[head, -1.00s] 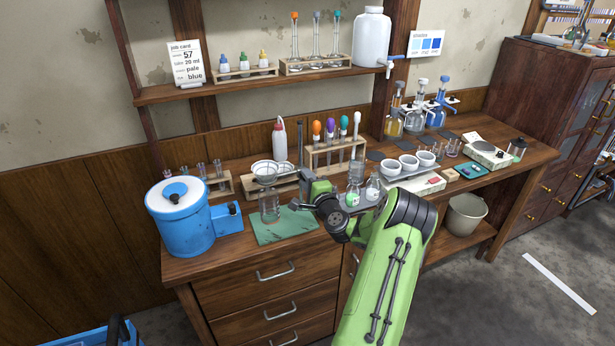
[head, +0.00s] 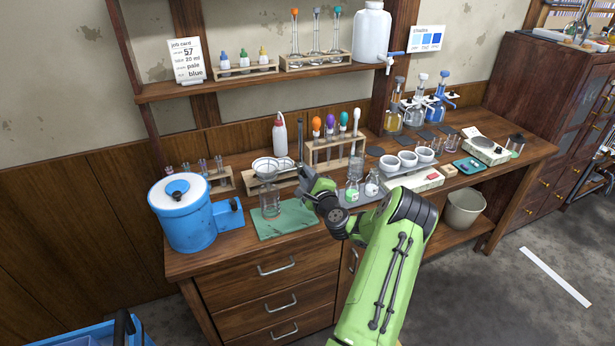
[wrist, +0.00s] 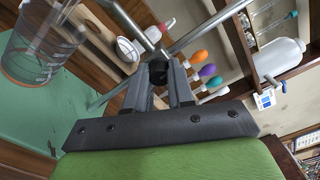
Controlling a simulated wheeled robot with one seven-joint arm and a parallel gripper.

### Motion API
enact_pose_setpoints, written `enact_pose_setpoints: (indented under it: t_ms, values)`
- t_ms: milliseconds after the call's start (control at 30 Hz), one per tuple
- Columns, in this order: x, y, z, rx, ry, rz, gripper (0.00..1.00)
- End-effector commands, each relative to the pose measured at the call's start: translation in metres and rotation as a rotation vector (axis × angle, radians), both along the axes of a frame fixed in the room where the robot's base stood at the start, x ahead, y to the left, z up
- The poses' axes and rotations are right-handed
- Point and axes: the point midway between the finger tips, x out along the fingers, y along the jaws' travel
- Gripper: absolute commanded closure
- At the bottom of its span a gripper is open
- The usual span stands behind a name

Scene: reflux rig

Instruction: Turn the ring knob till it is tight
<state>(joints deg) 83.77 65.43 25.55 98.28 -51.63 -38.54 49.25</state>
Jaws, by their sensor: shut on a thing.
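The ring knob (wrist: 157,72) is a small dark knob at the clamp on the metal stand rod (wrist: 205,25). My gripper (wrist: 160,78) is shut on it, with a finger on each side; the fingers hide part of it. In the head view my gripper (head: 304,182) is at the stand's upright (head: 300,145), just right of the ring (head: 265,166). A clear glass vessel (head: 270,203) stands below the ring on a green mat (head: 287,220); it also shows at upper left in the wrist view (wrist: 42,50). How tight the knob is cannot be seen.
A rack with coloured-bulb droppers (head: 333,150) stands behind my gripper. A grey tray with small bottles (head: 360,197) is close on the right. A blue container (head: 182,222) stands at the left of the bench.

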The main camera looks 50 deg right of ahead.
Motion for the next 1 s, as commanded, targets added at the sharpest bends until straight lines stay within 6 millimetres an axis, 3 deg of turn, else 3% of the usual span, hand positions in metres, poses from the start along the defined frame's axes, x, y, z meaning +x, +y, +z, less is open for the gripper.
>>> enact_pose_setpoints:
  t_ms: [167,200,367,667,767,1000]
  values:
    - [0.000,0.000,0.000,0.001,0.000,-0.001,1.00]
    - [0.000,0.000,0.000,0.000,0.000,-0.001,0.74]
    - [0.000,0.000,0.000,0.000,0.000,-0.001,0.52]
    - [-0.003,0.002,-0.001,0.000,0.000,0.000,0.52]
    - [-0.016,0.009,-0.002,0.002,0.002,-0.001,0.52]
    - [-0.075,0.042,-0.004,0.006,0.001,-0.006,0.52]
